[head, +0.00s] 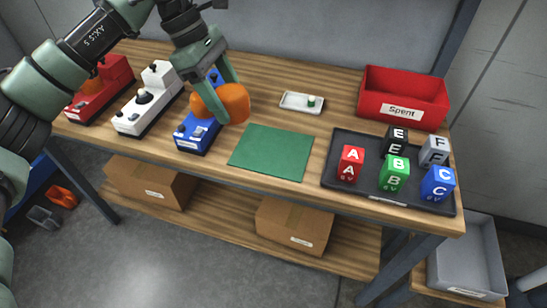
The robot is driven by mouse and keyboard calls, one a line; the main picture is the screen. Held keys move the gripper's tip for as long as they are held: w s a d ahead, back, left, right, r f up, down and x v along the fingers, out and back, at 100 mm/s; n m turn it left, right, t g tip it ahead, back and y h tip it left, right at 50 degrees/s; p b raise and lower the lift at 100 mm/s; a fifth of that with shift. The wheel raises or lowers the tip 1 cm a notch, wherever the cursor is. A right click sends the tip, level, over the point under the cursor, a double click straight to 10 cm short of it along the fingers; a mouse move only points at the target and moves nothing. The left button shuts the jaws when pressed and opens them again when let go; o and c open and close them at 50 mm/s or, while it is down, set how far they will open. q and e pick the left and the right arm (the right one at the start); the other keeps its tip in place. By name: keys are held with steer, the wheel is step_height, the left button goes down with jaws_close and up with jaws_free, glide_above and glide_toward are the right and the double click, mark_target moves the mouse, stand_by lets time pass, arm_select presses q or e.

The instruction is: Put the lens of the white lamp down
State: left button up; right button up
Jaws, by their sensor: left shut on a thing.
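My left gripper (222,96) is shut on an orange lens (236,103) and holds it above the bench. The red lamp (112,83) stands further left, with an orange lens partly hidden by my arm. The gripper and lens hide part of the blue lamp. My right gripper is not in view.
A red "Spent" bin (404,98) is at the back right. A black tray (334,177) holds several lettered blocks. The green mat is bare.

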arm_select(q)
steer(key=w+d+r+n+t+y+b, duration=0.1)
steer(key=w+d+r+n+t+b, duration=0.1)
steer(key=w+d+n+t+b, duration=0.75)
steer(key=n+g+p, duration=0.5)
glide_toward(275, 147)
steer(key=shift+y, duration=0.4)
steer(key=x, duration=0.4)
steer(key=shift+w+d+f, duration=0.1)
steer(key=shift+d+f, duration=0.2)
steer(key=shift+d, duration=0.15)
steer(key=shift+f, duration=0.1)
steer(key=shift+f+t+b, duration=0.25)
steer(key=shift+f+b, duration=0.1)
steer(key=shift+f, duration=0.05)
steer(key=o, duration=1.5)
steer(key=shift+r, duration=0.1)
